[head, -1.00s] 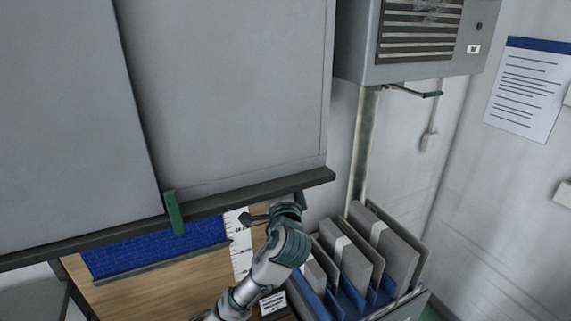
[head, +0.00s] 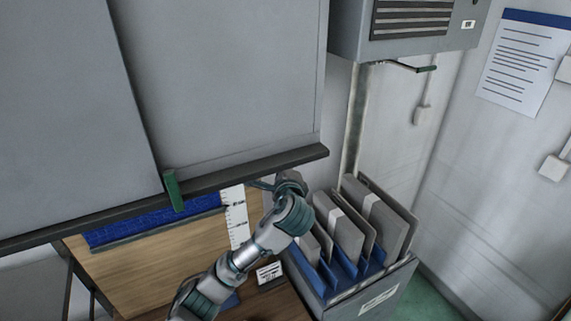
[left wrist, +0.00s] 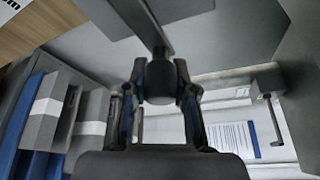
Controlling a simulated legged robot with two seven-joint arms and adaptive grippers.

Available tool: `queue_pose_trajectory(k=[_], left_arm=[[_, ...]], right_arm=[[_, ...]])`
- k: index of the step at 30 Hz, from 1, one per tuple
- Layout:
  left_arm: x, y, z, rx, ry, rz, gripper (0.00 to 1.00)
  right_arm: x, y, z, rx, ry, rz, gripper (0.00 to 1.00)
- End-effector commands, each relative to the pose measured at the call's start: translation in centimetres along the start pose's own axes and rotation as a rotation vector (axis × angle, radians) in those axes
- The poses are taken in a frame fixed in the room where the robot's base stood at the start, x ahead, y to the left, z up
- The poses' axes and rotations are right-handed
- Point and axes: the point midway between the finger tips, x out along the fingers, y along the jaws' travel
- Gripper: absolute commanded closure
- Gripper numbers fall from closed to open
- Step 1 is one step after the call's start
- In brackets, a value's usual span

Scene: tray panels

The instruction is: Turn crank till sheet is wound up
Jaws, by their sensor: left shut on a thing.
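The blue sheet (head: 150,225) hangs in a short strip below the dark rail under the grey panels, with a dark bar along its lower edge. A white strip with scale marks (head: 236,215) hangs beside its right end. My left gripper (head: 291,182) is below the right end of the rail, at the crank (head: 261,185), which its wrist partly hides. In the left wrist view, the left gripper (left wrist: 160,92) is shut on the dark round crank knob (left wrist: 160,80); a metal arm (left wrist: 150,25) runs up from the knob. My right gripper is not in view.
A green tab (head: 174,190) sits on the rail (head: 250,168). A grey bin of folders (head: 365,290) stands close right of my left arm. A small label card (head: 269,271) stands below.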

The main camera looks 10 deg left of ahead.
Motion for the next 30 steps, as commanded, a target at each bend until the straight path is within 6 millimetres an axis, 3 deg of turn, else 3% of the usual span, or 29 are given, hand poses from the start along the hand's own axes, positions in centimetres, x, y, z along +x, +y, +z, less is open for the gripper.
queue_pose_trajectory(k=[17, 18, 21, 30], left_arm=[[0.25, 0.50, 0.12, 0.026, -0.004, 0.019, 1.00], [0.25, 0.49, 0.12, 0.026, -0.004, 0.019, 0.66], [0.19, 0.43, 0.07, 0.026, -0.003, 0.017, 0.46], [-0.40, 0.06, -0.36, 0.029, -0.002, 0.012, 0.46]], right_arm=[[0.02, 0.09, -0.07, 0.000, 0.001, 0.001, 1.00], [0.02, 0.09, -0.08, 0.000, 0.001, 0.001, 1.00], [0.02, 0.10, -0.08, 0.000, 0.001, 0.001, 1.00], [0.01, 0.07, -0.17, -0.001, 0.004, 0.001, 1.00]])
